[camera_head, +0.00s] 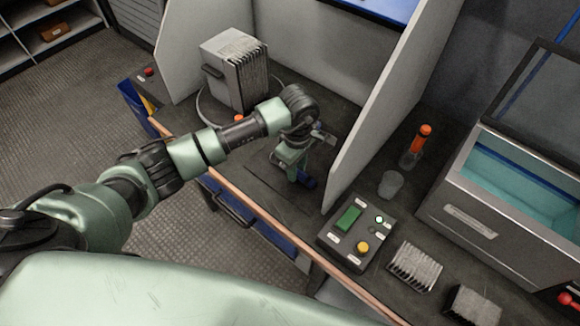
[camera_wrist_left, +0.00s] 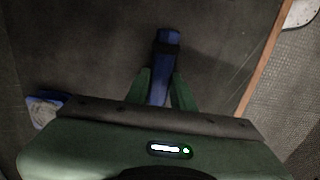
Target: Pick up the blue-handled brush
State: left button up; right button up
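The blue-handled brush (camera_wrist_left: 168,42) shows in the left wrist view as a dark blue handle with a black band. It runs down between the two green fingers of my left gripper (camera_wrist_left: 161,76). The fingers lie against both sides of the handle with no clear gap. In the head view my left gripper (camera_head: 297,172) points down at the dark bench between the grey partitions. The blue end of the brush (camera_head: 307,182) shows just under it, at or close to the bench top. The bristles are hidden. My right gripper is not in view.
A grey finned block (camera_head: 234,70) stands behind on the left. A partition (camera_head: 385,105) rises close to the right of my gripper. A control box (camera_head: 357,232), a clear cup (camera_head: 391,183) and an orange-topped item (camera_head: 420,137) stand beyond it. A blue-and-white item (camera_wrist_left: 45,108) lies near the gripper.

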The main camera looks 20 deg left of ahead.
pick_arm(q)
grip_shut()
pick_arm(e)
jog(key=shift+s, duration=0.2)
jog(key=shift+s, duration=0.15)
pick_arm(q)
jog(key=shift+r, duration=0.15)
dwell(0.3)
